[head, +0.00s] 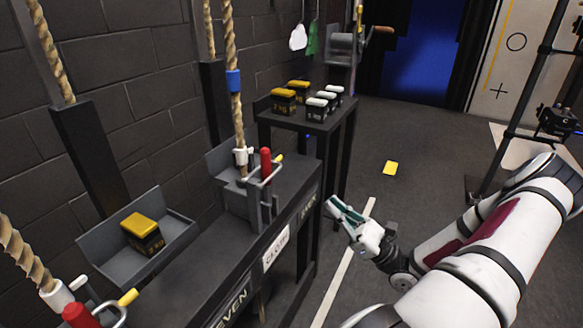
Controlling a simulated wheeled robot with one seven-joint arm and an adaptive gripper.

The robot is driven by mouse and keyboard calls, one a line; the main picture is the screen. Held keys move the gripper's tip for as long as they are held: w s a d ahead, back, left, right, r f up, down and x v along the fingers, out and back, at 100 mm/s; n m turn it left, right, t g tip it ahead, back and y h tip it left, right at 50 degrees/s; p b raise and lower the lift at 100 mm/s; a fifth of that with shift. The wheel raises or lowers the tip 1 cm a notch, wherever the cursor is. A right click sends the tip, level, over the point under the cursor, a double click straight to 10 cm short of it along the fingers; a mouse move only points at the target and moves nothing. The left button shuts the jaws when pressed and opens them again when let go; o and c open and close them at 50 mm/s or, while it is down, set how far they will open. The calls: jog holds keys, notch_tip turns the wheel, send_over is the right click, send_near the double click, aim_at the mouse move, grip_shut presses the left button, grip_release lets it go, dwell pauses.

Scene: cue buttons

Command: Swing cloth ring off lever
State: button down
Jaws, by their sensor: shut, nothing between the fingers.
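The white CLOTH label (276,251) is on the front of the dark rail. Above it stands a lever with a red handle (265,163). A pale metal ring (262,182) with a yellow tip (279,158) sits at the lever and appears to go around it; its far side is hidden. A rope with a blue band (233,80) runs down behind the lever. My gripper (334,207) is shut and empty. It is to the right of the lever and lower in the picture, apart from ring and rail.
A second red lever (78,315) with a yellow-tipped ring (127,298) is at the lower left. A tray (173,252) holds a yellow-topped block (142,232). A table (335,123) with several small blocks stands behind.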

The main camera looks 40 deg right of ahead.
aim_at(282, 157)
dwell(0.3)
jog(key=b+x, duration=0.2)
jog(key=x, duration=1.2)
jog(key=shift+b, duration=0.4)
jog(key=shift+r, duration=0.1)
jog(key=shift+r+n+y+p, duration=0.25)
jog(key=shift+n+y+p, duration=0.15)
jog(key=shift+n+p, duration=0.2)
